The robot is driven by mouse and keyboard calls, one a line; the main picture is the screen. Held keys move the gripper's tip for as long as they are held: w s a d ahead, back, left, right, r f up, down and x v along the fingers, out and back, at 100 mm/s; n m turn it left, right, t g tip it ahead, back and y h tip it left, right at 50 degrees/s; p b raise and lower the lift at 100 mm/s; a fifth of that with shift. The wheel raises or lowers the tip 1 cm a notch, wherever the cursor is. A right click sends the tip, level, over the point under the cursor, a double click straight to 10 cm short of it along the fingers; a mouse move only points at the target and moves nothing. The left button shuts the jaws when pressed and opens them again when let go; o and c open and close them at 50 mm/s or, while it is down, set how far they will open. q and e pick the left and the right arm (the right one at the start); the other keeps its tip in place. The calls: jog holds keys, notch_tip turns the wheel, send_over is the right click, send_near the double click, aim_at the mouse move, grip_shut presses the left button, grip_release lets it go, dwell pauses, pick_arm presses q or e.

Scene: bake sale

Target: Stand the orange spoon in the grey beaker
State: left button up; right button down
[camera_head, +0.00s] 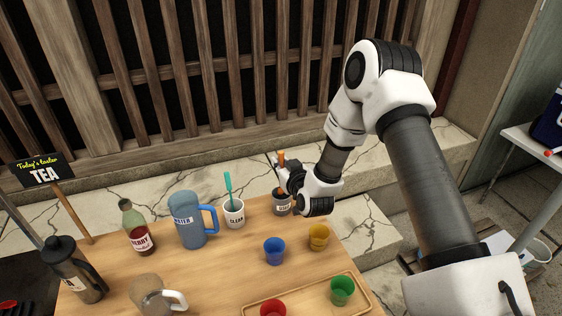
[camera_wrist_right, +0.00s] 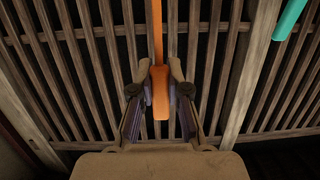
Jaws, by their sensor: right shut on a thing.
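The orange spoon (camera_head: 281,158) is upright in my right gripper (camera_head: 287,178). In the right wrist view its orange handle (camera_wrist_right: 160,95) lies between the two fingers of the right gripper (camera_wrist_right: 160,82), which are shut on it. The grey beaker (camera_head: 279,209) stands on the table directly below the gripper, partly hidden by it. The spoon's lower end is hidden in the head view, so I cannot tell whether it is inside the beaker. My left gripper is not in view.
A white cup (camera_head: 234,215) marked "CLEAN" with a teal spoon (camera_head: 228,187) stands close left of the beaker. A blue cup (camera_head: 274,252) and a yellow cup (camera_head: 319,238) stand in front. A blue jug (camera_head: 190,222) and a bottle (camera_head: 139,238) are further left.

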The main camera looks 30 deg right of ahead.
notch_tip(320, 180, down, 5)
jog(key=b, duration=0.3)
jog(key=shift+w+d+f+b, duration=0.15)
jog(key=shift+f+b, duration=0.05)
jog(key=shift+b, duration=0.1)
jog(key=c, duration=1.1)
grip_release()
jog(key=v, duration=1.2)
jog(key=shift+r, duration=0.1)
